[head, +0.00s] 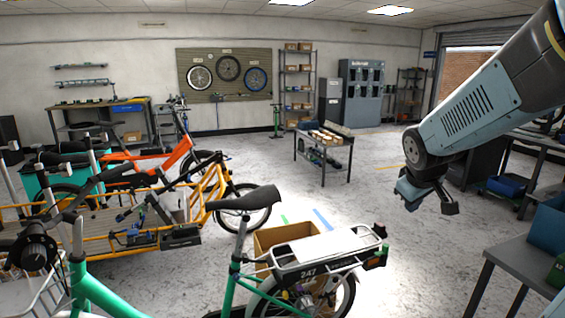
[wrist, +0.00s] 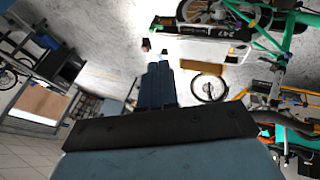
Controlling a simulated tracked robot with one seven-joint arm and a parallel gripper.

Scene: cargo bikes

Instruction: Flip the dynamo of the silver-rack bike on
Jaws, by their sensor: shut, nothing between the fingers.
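The green bike (head: 227,287) has a silver rear rack (head: 310,247) with a plate marked 247. Its rear wheel (head: 338,300) shows below the rack. I cannot clearly make out the dynamo or its position. My gripper (head: 411,203) is shut and empty, in the air to the right of the rack and higher in the picture. In the wrist view my shut fingers (wrist: 156,73) point towards the upper middle. The same silver rack (wrist: 205,30) appears upside down there, beyond the fingers and to the right, apart from them.
An orange cargo bike (head: 120,245) and other bikes crowd the left. A cardboard box (head: 270,238) stands behind the rack. A grey table (head: 520,262) is at the lower right. A small workbench (head: 323,148) stands further back. Open floor lies between the rack and the grey table.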

